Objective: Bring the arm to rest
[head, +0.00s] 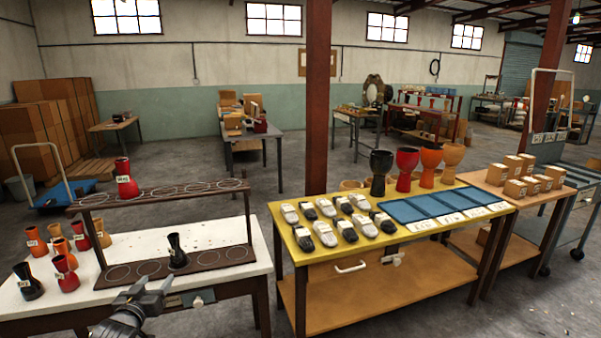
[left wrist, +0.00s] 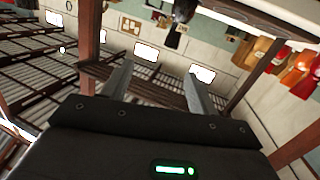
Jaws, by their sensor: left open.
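My left gripper (head: 152,294) is low in the head view, in front of the white table's front edge. In the left wrist view its two fingers (left wrist: 158,84) stand apart with nothing held between them. A dark two-level rack (head: 242,212) with ring marks stands on the white table (head: 208,232). A red goblet drum (head: 126,182) stands on its upper board, at the left. A black goblet drum (head: 177,252) stands on its lower board. My right gripper is not in view.
Several orange, red and black drums (head: 66,273) stand at the table's left. The yellow table (head: 300,258) at right bears shoe-like items, blue trays (head: 403,211) and larger drums (head: 407,168). A red-brown post (head: 318,100) rises behind it. The floor between the tables and back wall has free room.

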